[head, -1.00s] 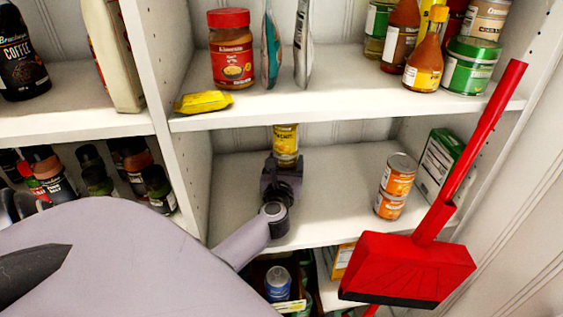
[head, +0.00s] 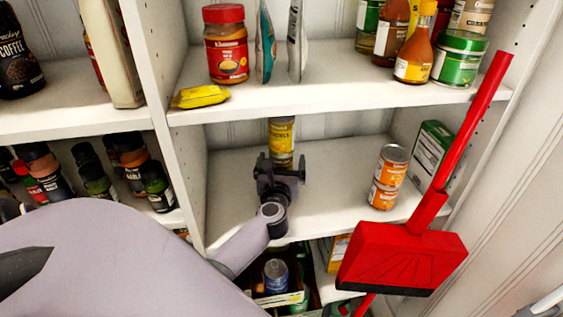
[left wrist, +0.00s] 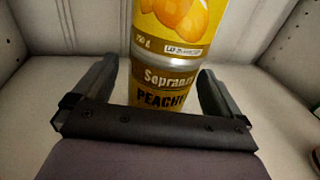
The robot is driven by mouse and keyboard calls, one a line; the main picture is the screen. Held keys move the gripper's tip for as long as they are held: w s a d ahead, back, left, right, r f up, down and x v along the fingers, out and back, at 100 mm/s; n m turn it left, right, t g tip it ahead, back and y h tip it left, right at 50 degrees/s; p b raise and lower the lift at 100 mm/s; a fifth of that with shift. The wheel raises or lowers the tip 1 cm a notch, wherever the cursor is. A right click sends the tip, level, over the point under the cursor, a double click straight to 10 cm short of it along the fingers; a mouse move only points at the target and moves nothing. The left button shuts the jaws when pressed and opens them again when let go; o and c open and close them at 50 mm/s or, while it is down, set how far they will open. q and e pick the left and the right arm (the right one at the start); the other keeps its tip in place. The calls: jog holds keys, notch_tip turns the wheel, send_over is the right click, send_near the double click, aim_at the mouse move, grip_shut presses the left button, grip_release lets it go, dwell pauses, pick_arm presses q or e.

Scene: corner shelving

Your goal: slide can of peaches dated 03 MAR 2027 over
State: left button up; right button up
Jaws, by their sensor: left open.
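A stack of two yellow cans stands on the middle shelf (head: 330,215) toward the back. In the left wrist view, the lower can (left wrist: 163,84) reads "Soprano" and "PEACH". The upper can (left wrist: 180,25) shows yellow fruit and a small white label too blurred to read. In the head view the yellow stack (head: 282,135) shows behind my left gripper (head: 279,167), which hides its lower part. My left gripper (left wrist: 157,82) is open, with one finger on each side of the lower can and gaps between. My right gripper is not seen.
Stacked orange-labelled cans (head: 388,177) and a green box (head: 433,150) stand to the right on the same shelf. The upper shelf (head: 330,98) is close above. Shelf space between the yellow and orange stacks is clear.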

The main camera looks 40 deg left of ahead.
pick_arm(q)
jog(key=v, duration=0.5)
jog(key=shift+s+d+f, duration=0.1)
jog(key=shift+s+d, duration=0.05)
jog(key=shift+s, duration=0.15)
jog(key=shift+s+d, duration=0.4)
jog(key=shift+s, duration=0.1)
